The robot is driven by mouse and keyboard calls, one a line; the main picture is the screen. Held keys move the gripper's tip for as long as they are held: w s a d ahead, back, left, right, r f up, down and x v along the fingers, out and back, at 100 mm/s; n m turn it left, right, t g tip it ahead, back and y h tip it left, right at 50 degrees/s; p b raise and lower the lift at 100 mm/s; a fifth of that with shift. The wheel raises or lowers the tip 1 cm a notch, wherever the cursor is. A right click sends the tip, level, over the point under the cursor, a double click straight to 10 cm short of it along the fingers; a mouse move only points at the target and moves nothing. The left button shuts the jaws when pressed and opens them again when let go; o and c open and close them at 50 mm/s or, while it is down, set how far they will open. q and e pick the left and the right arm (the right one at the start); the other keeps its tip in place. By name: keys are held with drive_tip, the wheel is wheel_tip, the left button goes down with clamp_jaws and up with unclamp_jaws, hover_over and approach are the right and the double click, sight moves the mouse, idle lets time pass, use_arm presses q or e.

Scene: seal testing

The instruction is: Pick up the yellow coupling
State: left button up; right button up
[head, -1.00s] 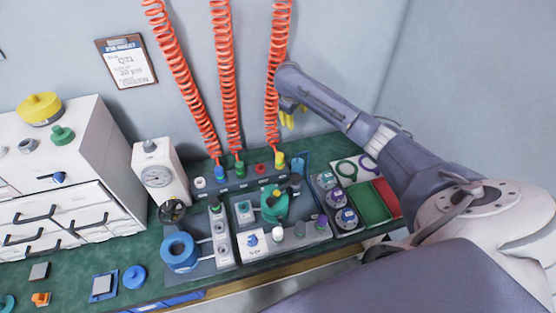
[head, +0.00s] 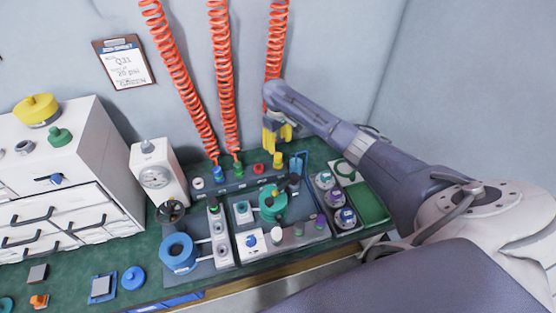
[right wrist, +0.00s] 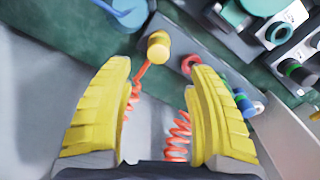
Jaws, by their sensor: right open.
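The yellow coupling (head: 279,160) sits at the lower end of the rightmost red coiled hose, at the right end of a grey rail on the bench. It also shows in the right wrist view (right wrist: 158,46), beyond the fingertips, with the red hose running from it. My right gripper (head: 277,135) has yellow fingers and is just above the coupling in the head view. In the right wrist view the fingers (right wrist: 160,80) are spread apart with nothing held between them. My left gripper is not in view.
Blue (head: 221,173) and green (head: 239,169) couplings and a red ring (head: 258,168) sit along the rail left of the yellow one. A teal-topped fixture (head: 272,204) stands in front. A gauge box (head: 156,172) and white drawers (head: 60,180) stand left.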

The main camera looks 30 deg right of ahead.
sight(278, 154)
drive_tip(key=shift+w+d+f, duration=0.1)
drive_tip(key=shift+f, duration=2.4)
drive_tip(key=shift+w+d+f, duration=0.1)
drive_tip(key=shift+f, duration=2.35)
clamp_jaws()
